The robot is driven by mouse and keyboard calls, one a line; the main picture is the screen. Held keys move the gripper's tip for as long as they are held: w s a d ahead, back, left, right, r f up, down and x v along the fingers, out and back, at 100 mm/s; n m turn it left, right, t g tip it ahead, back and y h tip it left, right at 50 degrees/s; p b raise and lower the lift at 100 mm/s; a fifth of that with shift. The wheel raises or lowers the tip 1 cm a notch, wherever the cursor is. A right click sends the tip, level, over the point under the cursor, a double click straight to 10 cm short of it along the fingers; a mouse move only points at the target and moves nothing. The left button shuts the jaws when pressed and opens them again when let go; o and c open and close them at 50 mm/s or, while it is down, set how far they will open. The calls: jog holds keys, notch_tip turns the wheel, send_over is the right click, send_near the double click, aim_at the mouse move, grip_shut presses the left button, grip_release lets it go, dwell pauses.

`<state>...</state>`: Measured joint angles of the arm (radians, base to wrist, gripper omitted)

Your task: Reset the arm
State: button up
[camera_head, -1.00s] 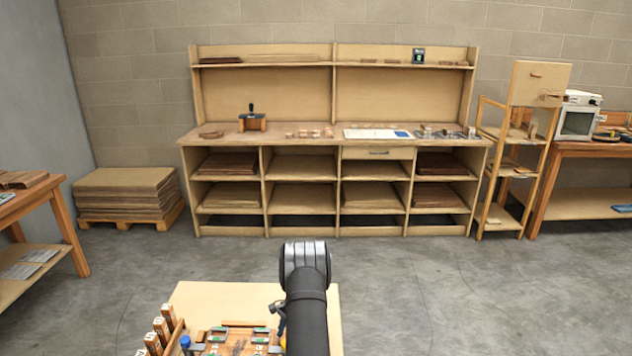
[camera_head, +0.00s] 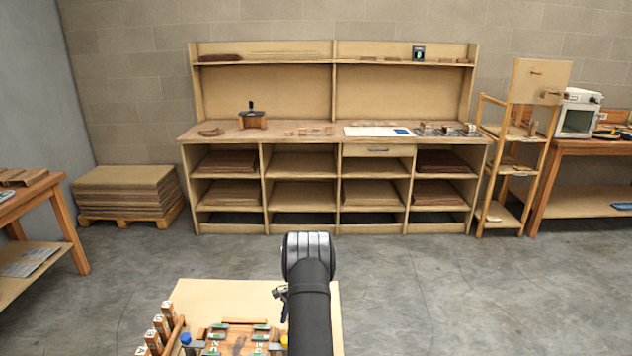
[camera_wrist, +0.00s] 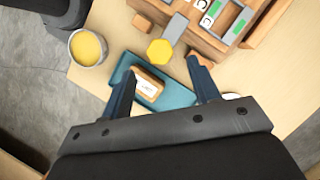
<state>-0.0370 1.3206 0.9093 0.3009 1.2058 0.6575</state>
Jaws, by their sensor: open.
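My gripper (camera_wrist: 162,88) shows in the wrist view with its two dark blue fingers apart and nothing held between them. A small wooden block with a white label (camera_wrist: 147,86) lies on a teal tray (camera_wrist: 178,96) beyond and between the fingers. In the head view my black arm (camera_head: 308,290) rises in front of the work table (camera_head: 225,292); the gripper itself is hidden there.
A pot of yellow contents (camera_wrist: 88,48), a yellow hexagonal knob (camera_wrist: 160,52) and a wooden fixture (camera_wrist: 205,30) stand near the gripper. Labelled wooden blocks (camera_head: 160,325) line the table's left side. A shelved bench (camera_head: 335,130) stands at the back, with open floor before it.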

jog(key=v, duration=1.2)
jog(key=x, duration=1.7)
jog(key=shift+s+f, duration=0.15)
jog(key=shift+f, duration=0.25)
jog(key=m, duration=0.2)
jog(key=m+t+y, duration=0.1)
jog(key=m, duration=0.2)
jog(key=shift+s+t, duration=0.15)
jog(key=shift+t, duration=0.15)
jog(key=m+t, duration=0.1)
jog(key=m, duration=0.3)
jog(key=shift+s+t, duration=0.1)
jog(key=shift+t, duration=0.2)
jog(key=m+t, duration=0.1)
jog(key=m, duration=0.2)
jog(key=shift+s+m, duration=0.1)
jog(key=shift+m, duration=0.3)
jog(key=m+t, duration=0.2)
jog(key=m, duration=0.2)
jog(key=shift+h, duration=0.3)
